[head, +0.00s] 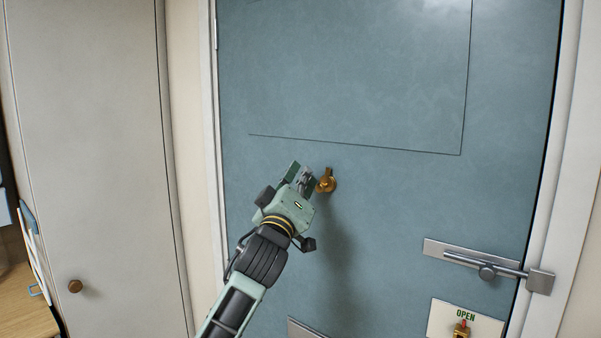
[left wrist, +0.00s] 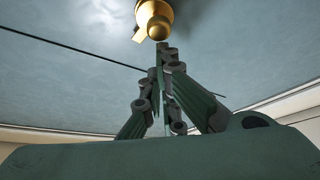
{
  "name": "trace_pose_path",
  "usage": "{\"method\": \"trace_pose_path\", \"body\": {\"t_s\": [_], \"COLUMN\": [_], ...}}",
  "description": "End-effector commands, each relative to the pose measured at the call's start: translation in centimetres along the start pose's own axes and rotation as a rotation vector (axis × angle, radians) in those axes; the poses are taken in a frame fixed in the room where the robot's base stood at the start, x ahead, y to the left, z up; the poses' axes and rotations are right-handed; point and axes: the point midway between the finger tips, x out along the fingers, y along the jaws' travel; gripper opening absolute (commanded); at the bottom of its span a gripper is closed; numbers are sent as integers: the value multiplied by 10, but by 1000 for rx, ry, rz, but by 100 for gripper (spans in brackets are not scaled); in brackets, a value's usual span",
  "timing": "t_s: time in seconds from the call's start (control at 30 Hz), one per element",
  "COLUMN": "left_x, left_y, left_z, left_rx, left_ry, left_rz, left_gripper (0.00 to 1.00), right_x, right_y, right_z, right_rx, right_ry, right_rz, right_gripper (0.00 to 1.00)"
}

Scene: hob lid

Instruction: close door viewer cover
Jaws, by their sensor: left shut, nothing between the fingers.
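The brass door viewer (head: 327,181) sits on the blue door (head: 370,80), below a thin panel line. A small brass piece, which looks like its cover, sticks up from the top of the viewer in the head view. My left gripper (head: 304,176) is shut and empty, just left of the viewer. In the left wrist view the viewer (left wrist: 153,18) is just beyond the shut fingertips (left wrist: 167,50), with a small tab showing at its left. I cannot tell whether the fingertips touch it. My right gripper is not in view.
A metal slide bolt (head: 487,270) is on the door's right edge, above a plate marked OPEN (head: 466,322). A pale cupboard door (head: 85,160) with a brown knob (head: 75,286) stands at left. The door surface around the viewer is clear.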

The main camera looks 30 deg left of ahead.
Motion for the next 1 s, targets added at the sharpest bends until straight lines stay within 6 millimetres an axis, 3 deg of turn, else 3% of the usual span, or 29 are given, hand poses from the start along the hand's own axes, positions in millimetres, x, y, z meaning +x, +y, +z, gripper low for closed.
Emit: {"method": "trace_pose_path", "body": {"t_s": [1.0], "left_x": [-4], "left_y": [0], "left_z": [14], "left_rx": [-130], "left_ry": [-7], "left_rz": [-73], "left_gripper": [0], "right_x": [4], "right_y": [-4], "right_z": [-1], "right_rx": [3], "right_ry": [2], "right_rz": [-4], "right_gripper": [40]}}
